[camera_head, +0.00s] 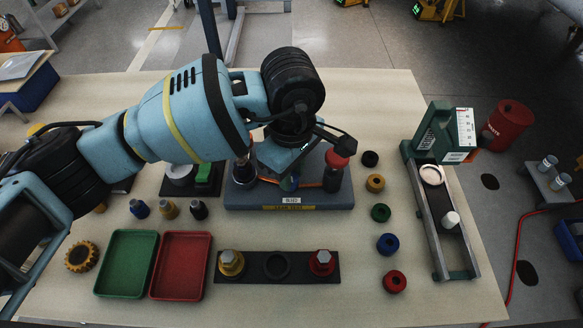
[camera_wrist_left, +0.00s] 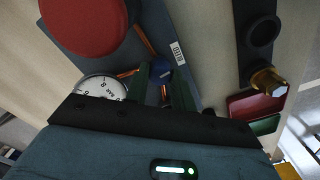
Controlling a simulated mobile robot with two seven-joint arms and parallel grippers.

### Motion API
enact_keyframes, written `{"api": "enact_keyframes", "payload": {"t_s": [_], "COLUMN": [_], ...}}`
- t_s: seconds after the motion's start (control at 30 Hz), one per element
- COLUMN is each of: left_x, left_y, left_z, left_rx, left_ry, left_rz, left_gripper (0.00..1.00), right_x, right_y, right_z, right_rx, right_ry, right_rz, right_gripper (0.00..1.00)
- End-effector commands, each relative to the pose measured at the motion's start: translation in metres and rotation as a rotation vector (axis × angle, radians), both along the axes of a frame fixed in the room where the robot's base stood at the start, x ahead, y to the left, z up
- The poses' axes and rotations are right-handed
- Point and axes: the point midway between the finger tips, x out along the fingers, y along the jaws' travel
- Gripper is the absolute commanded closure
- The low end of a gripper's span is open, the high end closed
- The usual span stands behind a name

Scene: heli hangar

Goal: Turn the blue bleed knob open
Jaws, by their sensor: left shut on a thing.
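The blue bleed knob (camera_head: 290,184) sits on the blue-grey rig base (camera_head: 290,200), mostly hidden under my left gripper (camera_head: 287,175) in the head view. In the left wrist view the blue knob (camera_wrist_left: 161,72) shows between the dark fingertips of my left gripper (camera_wrist_left: 161,79), which are shut on it. How far the knob is turned cannot be told. A white dial gauge (camera_wrist_left: 102,87) stands beside the fingers in the left wrist view. A large red knob (camera_head: 338,160) tops a dark post right of the gripper, and this red knob (camera_wrist_left: 82,22) also shows in the left wrist view. My right gripper is not in view.
A dark strip with a yellow and a red fitting (camera_head: 322,262) lies in front of the rig. Green (camera_head: 127,262) and red (camera_head: 181,264) trays lie front left. Several coloured rings (camera_head: 388,243) lie right, before a green-headed stand (camera_head: 441,133). The front right corner is bare.

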Motion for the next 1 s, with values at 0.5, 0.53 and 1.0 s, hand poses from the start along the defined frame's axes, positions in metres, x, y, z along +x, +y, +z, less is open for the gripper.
{"api": "enact_keyframes", "payload": {"t_s": [0.5,0.53,1.0], "left_x": [0.0,0.0,0.0], "left_y": [0.0,0.0,0.0], "left_z": [0.002,0.002,0.003], "left_rx": [0.0,0.0,0.001], "left_ry": [-0.001,-0.001,-0.001], "left_rz": [0.456,0.485,0.932], "left_gripper": [0.98,0.98,0.98], "right_x": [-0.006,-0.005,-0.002], "right_y": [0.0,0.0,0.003], "right_z": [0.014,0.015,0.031], "right_rx": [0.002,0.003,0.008], "right_ry": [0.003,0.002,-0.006], "right_rz": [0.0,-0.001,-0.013], "right_gripper": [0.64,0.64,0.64]}}
